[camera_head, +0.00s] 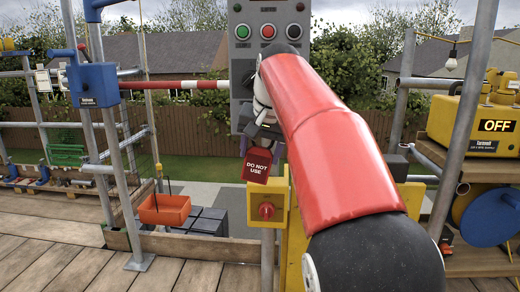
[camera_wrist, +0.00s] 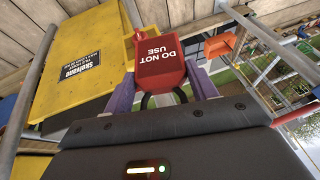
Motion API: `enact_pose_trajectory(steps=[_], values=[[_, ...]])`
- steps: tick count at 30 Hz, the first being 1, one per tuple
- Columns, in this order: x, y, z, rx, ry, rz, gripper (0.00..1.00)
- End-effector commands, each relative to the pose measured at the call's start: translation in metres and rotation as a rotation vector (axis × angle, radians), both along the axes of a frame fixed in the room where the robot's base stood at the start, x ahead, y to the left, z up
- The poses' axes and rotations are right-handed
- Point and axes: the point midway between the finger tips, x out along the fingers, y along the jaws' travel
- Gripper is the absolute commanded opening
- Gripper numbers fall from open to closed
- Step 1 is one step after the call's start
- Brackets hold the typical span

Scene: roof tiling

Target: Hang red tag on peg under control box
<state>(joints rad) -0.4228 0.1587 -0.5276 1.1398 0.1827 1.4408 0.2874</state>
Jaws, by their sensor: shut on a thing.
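The red tag (camera_head: 257,166), marked DO NOT USE, hangs from my gripper (camera_head: 262,132) in the head view. In the wrist view the tag (camera_wrist: 160,72) sits between the two purple fingers of my gripper (camera_wrist: 162,97), which is shut on its dark loop.
A red-and-white bar (camera_head: 180,85) runs left from the box to a blue clamp (camera_head: 95,84). An orange tray (camera_head: 164,210) is at lower left.

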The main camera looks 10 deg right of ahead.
Motion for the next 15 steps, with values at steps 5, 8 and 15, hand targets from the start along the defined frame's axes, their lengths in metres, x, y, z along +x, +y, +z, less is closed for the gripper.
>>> enact_pose_trajectory(steps=[5,8,15], values=[[0.011,-0.003,0.001,-0.001,0.001,0.0,0.31],[0.016,-0.006,0.0,-0.001,0.002,-0.001,0.31],[0.026,-0.009,-0.008,-0.001,0.001,0.0,0.31]])
